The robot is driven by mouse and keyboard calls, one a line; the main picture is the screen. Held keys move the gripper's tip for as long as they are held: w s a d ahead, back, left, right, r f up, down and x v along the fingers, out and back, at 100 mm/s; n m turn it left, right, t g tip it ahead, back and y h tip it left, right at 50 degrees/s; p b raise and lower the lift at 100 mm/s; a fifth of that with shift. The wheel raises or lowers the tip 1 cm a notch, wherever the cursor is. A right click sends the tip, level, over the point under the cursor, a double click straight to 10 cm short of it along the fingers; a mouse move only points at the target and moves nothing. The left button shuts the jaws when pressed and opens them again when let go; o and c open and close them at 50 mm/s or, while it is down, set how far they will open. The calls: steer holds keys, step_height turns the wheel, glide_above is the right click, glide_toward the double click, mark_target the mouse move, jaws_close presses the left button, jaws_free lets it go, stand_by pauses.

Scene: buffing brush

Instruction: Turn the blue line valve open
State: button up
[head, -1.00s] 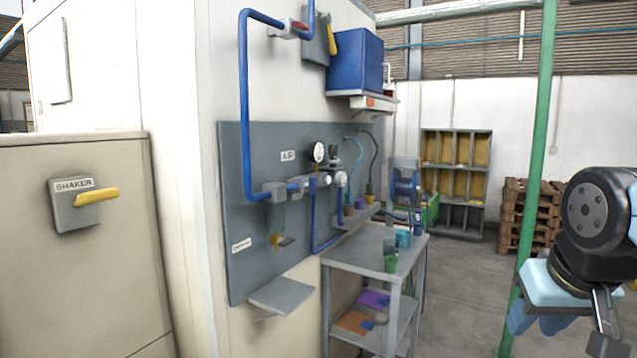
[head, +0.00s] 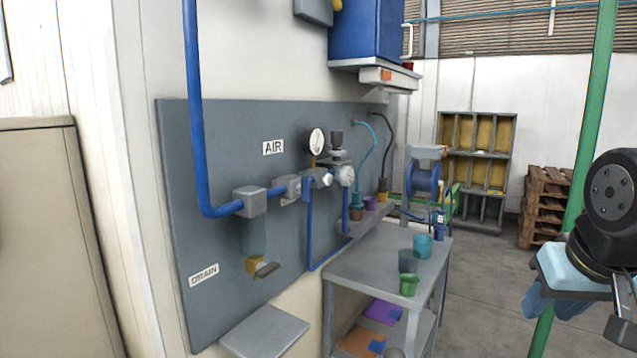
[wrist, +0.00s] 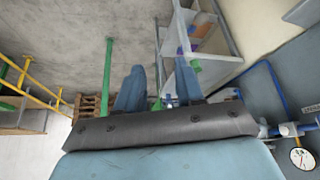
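The blue pipe (head: 197,120) runs down the grey panel, bends right through a grey block (head: 250,202) and a second grey fitting (head: 287,187), and reaches the gauges. No valve handle clearly shows on the pipe now; the fitting with a red part higher up is out of frame. A yellow drain tap (head: 258,266) sits below the block, beside the DRAIN label. My gripper (wrist: 162,85) shows two blue fingers apart in the wrist view, with nothing between them. In the head view it is partly visible at the right edge, well away from the panel.
A grey bench (head: 375,262) with cups stands right of the panel, and a small shelf (head: 265,332) juts out below it. A green post (head: 590,130) stands near my arm. A hose reel (head: 424,178), rack and pallets (head: 545,205) are behind. Floor between bench and post is clear.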

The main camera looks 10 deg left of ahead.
steer(key=shift+w+d, duration=0.1)
steer(key=w+a+r+n+t+y, duration=0.15)
steer(key=w+r+t, duration=0.25)
steer(key=w, duration=0.6)
steer(key=w+a+r+n+t, duration=0.1)
steer(key=w+a+r+t, duration=0.2)
steer(key=w, duration=0.7)
steer(key=n+g+y, duration=0.6)
steer(key=n+y, duration=0.5)
steer(key=y, duration=0.4)
glide_toward(310, 185)
steer(key=x, duration=0.9)
steer(key=shift+w+a, duration=0.2)
steer(key=shift+c, duration=0.4)
